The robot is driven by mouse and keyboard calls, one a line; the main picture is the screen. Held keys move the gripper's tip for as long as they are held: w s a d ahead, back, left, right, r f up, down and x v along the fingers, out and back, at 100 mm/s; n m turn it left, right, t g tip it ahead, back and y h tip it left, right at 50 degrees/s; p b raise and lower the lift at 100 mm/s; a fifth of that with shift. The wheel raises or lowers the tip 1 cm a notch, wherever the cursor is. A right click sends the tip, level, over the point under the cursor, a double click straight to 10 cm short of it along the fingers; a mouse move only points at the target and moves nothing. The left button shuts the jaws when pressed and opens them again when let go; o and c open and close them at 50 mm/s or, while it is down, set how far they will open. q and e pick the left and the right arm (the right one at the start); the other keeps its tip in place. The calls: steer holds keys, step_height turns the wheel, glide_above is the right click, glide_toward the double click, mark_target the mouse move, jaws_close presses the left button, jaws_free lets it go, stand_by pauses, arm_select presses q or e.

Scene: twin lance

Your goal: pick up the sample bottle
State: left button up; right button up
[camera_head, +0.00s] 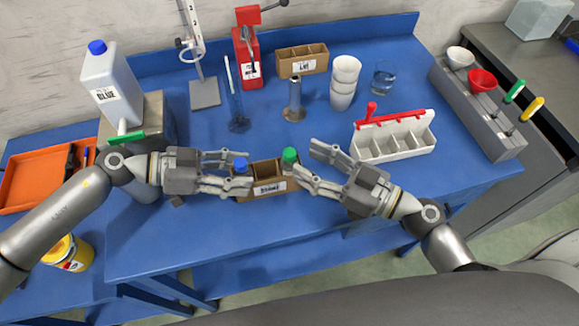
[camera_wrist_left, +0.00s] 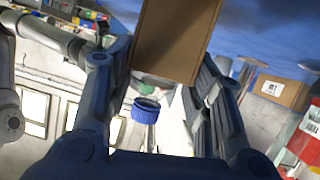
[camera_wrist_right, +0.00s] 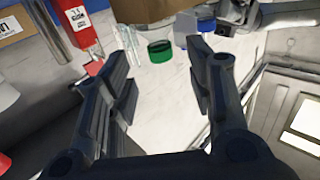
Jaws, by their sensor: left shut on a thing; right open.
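A brown divided box (camera_head: 270,187) with a label is near the table's front edge. A blue-capped bottle (camera_head: 241,165) stands at its left end, and a green-capped bottle (camera_head: 289,156) at its right end. I cannot tell which is the sample bottle. My left gripper (camera_head: 243,171) is shut on the box's left end; the left wrist view shows the box (camera_wrist_left: 175,40) between its fingers, with the blue cap (camera_wrist_left: 145,110) beyond. My right gripper (camera_head: 300,168) is open at the right end; the right wrist view shows the green cap (camera_wrist_right: 160,51) between its fingers. The bottle bodies are mostly hidden.
A white divided tray (camera_head: 393,138) stands close to my right gripper. A large jug (camera_head: 110,88) is at left.

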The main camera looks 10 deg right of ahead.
mark_target(295, 156)
steer(key=shift+x, duration=2.65)
jaws_close()
